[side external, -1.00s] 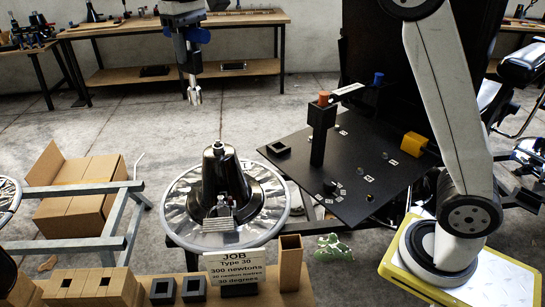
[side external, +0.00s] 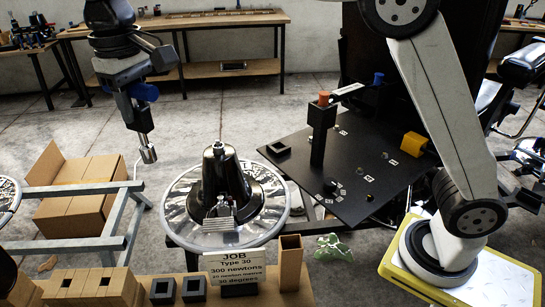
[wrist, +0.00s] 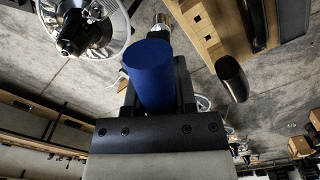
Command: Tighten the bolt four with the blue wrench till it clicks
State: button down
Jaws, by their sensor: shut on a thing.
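My gripper (side external: 138,93) is shut on the blue wrench (side external: 146,91), which hangs down with its silver socket end (side external: 148,154) in free air. In the wrist view, the wrench's thick blue handle (wrist: 153,72) sits between the black jaws, and a metallic end shows beyond it. The black plate (side external: 350,205) stands well to the right, with several small bolts and white number labels (side external: 368,177) on it. The numbers are too small to read surely, so I cannot tell which is bolt four. The wrench is apart from the plate.
A black cone on a round silver base (side external: 180,215) stands between the wrench and the plate. A metal frame (side external: 115,225), a cardboard box (side external: 85,185) and a JOB sign (side external: 235,265) are nearby.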

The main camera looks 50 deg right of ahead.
notch_tip(320, 180, down, 36)
jog(key=shift+r, duration=0.2)
jog(key=shift+f, duration=0.2)
jog(key=shift+f, duration=2.95)
jog(key=shift+f, duration=1.85)
dwell(0.4)
jog(key=shift+c, duration=1.7)
grip_release()
jog(key=shift+s, duration=0.1)
